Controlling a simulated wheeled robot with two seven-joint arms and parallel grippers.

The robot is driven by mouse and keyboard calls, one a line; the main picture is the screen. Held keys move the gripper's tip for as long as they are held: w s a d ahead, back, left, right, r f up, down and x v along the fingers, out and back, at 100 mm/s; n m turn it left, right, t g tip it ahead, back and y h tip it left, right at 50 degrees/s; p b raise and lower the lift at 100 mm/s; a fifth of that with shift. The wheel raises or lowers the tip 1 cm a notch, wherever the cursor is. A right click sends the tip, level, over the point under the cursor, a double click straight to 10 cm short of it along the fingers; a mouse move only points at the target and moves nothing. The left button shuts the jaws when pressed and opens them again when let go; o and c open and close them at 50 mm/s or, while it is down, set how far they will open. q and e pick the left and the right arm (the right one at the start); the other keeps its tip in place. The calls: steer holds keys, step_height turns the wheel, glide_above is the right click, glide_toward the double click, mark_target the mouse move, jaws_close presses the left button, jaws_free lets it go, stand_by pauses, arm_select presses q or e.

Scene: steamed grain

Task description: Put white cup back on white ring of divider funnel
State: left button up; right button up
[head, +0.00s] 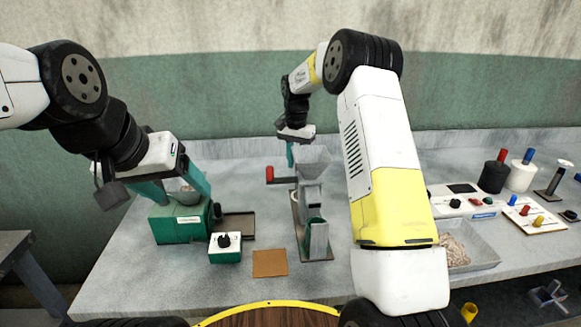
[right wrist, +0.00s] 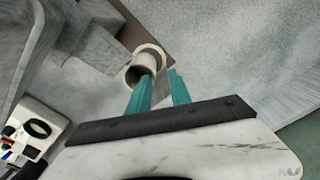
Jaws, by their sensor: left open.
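In the right wrist view, the white cup (right wrist: 136,74), a short cylinder with a dark opening, is at the divider funnel, with the white ring (right wrist: 152,52) beside it. Whether the cup sits squarely on the ring is unclear. My right gripper's teal fingers (right wrist: 160,75) are apart, with the left fingertip overlapping the cup's edge; nothing is clearly held. In the head view, the grey divider funnel (head: 312,162) stands mid-table and my right gripper (head: 290,158) is just behind its left side. My left gripper (head: 178,188) is open around the top of a green device (head: 180,228).
A small green-and-white control box (head: 226,247) and a brown square (head: 270,263) lie in front. A red handle (head: 269,174) sticks out left of the funnel. A tray of grain (head: 478,236), control panels and bottles stand at right, partly behind my right arm.

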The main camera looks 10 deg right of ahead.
steer(key=s+d+r+n+t, duration=0.1)
steer(key=s+r, duration=0.3)
steer(key=r, duration=0.4)
steer(key=s+d+r, duration=0.1)
steer(key=s+r, duration=0.2)
steer(key=r, duration=0.4)
steer(key=s+r+n+t+y, duration=0.1)
steer(key=s+r, duration=0.2)
steer(key=s, duration=0.2)
steer(key=s+r+n+t, duration=0.1)
steer(key=s+r, duration=0.2)
steer(key=s, duration=0.3)
steer(key=s+f+n+t, duration=0.1)
steer(key=s+f, duration=0.1)
steer(key=s, duration=0.8)
steer(key=s+d+f+n+t+y, duration=0.1)
steer(key=s+n+t, duration=0.1)
steer(key=s, duration=0.8)
steer(key=shift+f+n, duration=0.3)
steer(key=shift+f, duration=0.1)
